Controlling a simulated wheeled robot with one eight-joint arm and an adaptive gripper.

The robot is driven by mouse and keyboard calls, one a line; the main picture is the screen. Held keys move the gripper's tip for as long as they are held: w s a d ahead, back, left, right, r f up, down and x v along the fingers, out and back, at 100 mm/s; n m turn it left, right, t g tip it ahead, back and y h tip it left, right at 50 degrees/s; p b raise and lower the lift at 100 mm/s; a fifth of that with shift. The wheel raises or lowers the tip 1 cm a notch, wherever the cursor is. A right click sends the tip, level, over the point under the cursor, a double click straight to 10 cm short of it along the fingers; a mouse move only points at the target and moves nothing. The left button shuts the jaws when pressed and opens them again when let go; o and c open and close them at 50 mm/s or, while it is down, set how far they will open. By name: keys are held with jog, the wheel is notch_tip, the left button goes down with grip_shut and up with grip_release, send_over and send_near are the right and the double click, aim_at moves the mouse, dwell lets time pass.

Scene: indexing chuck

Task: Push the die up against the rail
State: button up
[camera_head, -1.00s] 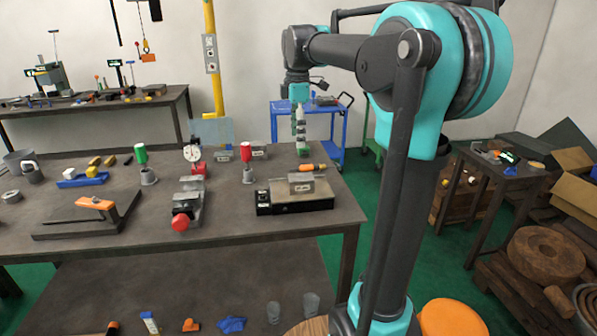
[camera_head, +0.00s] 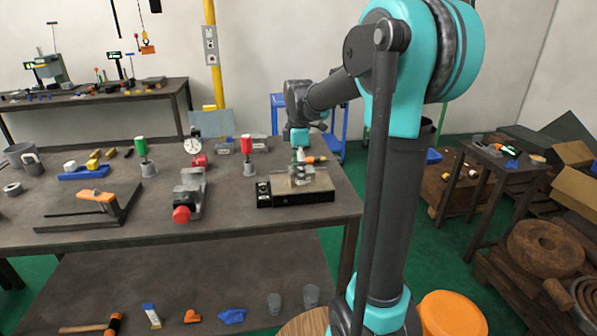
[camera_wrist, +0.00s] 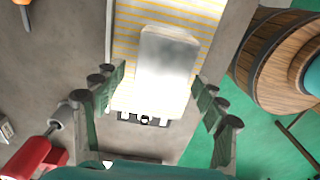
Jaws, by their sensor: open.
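The die, a pale grey metal block (camera_wrist: 166,62), stands on the chuck's yellow-striped face (camera_wrist: 205,12) in the wrist view. My gripper (camera_wrist: 159,82) is open, with one green-padded finger on either side of the die in the picture. Gaps show between the fingers and the block, and contact is not visible. In the head view my gripper (camera_head: 300,154) points down over the chuck (camera_head: 297,199). A thin grey strip (camera_wrist: 109,35) runs along the left of the striped face; I cannot tell whether it is the rail.
A red-handled piece (camera_head: 247,147) in a grey holder stands behind and left of the chuck. An orange-handled tool (camera_head: 316,159) lies behind it. A vise with a red knob (camera_head: 181,214) is to the left. Bare bench lies between vise and chuck.

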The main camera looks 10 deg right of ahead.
jog(key=shift+f, duration=0.1)
jog(key=shift+c, duration=0.6)
grip_shut()
